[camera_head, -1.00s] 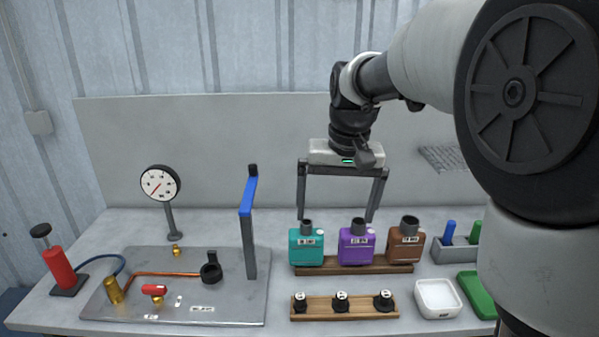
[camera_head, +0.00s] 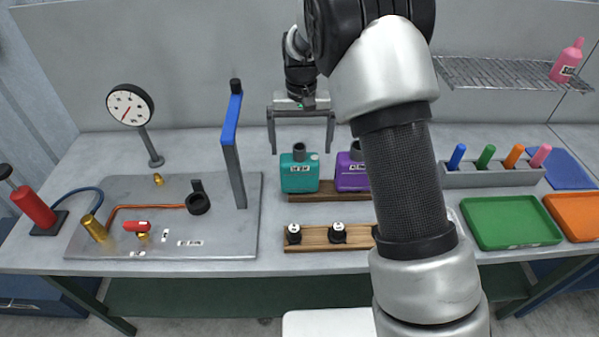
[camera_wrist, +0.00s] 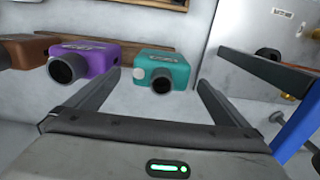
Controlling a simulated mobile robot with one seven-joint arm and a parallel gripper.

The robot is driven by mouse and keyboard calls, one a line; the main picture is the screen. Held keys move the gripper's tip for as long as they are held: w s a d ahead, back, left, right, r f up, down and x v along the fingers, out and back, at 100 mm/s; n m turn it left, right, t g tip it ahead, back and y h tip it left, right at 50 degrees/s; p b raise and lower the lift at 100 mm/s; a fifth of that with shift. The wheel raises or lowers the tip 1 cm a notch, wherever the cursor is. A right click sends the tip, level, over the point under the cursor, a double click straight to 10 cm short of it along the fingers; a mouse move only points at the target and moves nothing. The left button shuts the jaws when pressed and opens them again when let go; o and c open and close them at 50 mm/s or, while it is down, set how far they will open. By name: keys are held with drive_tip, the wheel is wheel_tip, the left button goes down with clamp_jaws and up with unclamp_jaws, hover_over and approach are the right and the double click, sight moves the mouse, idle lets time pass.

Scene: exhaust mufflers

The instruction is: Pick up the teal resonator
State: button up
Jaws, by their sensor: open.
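The teal resonator (camera_head: 299,173) stands at the left end of a wooden rack, its dark round neck pointing up and a small label on its front. In the wrist view the teal resonator (camera_wrist: 163,68) lies ahead of and between the fingers, apart from them. My gripper (camera_head: 302,150) is open and empty, above and behind the resonators, with its fingers pointing down. In the wrist view my gripper (camera_wrist: 155,85) shows its two fingers spread wide.
A purple resonator (camera_head: 350,176) stands right beside the teal one, and a brown one (camera_wrist: 22,52) shows in the wrist view. A blue-handled lever (camera_head: 232,120) rises at left. A wooden strip with black caps (camera_head: 315,247) lies in front.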

sight(299, 163)
drive_tip(key=f, duration=0.5)
drive_tip(key=f+p, duration=0.1)
drive_tip(key=f, duration=0.2)
drive_tip(key=shift+w+a, duration=0.15)
drive_tip(key=shift+w, duration=0.2)
drive_tip(key=c, duration=0.9)
